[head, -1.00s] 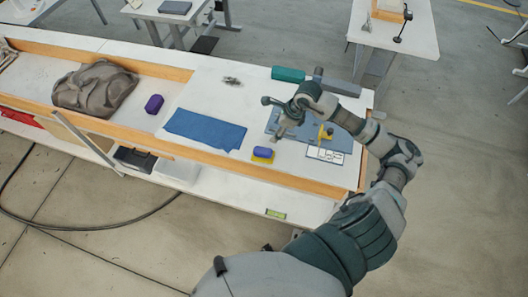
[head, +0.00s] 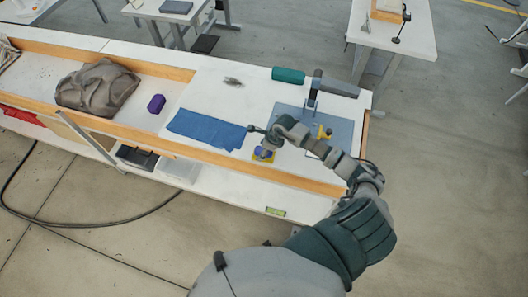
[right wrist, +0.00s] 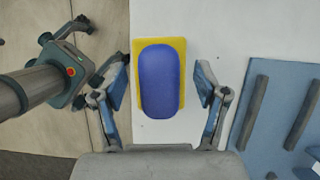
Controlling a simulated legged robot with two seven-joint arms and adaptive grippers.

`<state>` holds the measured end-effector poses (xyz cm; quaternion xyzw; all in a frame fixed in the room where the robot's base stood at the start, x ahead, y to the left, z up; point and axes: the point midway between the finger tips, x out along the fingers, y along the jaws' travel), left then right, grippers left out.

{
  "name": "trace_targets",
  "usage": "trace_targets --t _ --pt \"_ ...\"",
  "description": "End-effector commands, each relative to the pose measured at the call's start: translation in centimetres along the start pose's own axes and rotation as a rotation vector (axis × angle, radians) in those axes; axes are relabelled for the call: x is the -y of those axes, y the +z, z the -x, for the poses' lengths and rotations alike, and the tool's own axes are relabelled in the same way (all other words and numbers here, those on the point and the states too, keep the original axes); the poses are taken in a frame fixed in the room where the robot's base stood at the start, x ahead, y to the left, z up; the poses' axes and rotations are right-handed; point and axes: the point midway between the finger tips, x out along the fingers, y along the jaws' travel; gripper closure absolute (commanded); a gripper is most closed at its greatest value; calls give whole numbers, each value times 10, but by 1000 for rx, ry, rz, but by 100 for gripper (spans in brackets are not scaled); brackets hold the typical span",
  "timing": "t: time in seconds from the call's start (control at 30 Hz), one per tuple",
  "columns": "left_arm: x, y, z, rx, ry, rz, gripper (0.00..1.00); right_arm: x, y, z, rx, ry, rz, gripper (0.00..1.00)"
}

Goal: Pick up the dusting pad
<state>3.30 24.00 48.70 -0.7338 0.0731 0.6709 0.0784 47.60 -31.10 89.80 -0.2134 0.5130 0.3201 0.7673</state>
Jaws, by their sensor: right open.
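The dusting pad (right wrist: 161,80) is a rounded blue-violet block on a yellow base, lying on the white table top. In the head view the pad (head: 263,154) is partly covered by my right gripper (head: 262,140), which is above it. In the right wrist view my right gripper (right wrist: 160,84) is open, with one finger on each side of the pad. Gaps show between the fingers and the pad. What looks like my left gripper (right wrist: 76,66) shows at the left of the right wrist view, beyond the table edge; its jaw state is unclear.
A blue cloth (head: 205,129) lies left of the pad. A blue-grey board (head: 342,128) with an upright tool and a yellow part is to its right. A purple block (head: 156,103), a grey bag (head: 98,88) and a teal roll (head: 288,75) lie farther off. White table top is free behind the cloth.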

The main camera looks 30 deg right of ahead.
Motion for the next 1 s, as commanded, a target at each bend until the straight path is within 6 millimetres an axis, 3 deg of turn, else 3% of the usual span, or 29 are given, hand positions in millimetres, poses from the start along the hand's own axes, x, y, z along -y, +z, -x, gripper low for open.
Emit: trace_targets --t 0.23,0.5,0.57,0.83,1.0 --pt "0 0 0 1 0 0 100 1 -2 -3 1 1 -1 27" --pt "1 1 0 1 -1 0 100 2 -2 -2 1 1 -1 94" --pt "1 1 0 1 -1 0 100 2 -2 -2 1 1 -1 100" --pt "1 1 -1 1 -1 0 100 2 -2 -1 0 1 -1 100" --pt "1 1 -5 2 -1 -1 100 2 3 9 1 0 0 100"
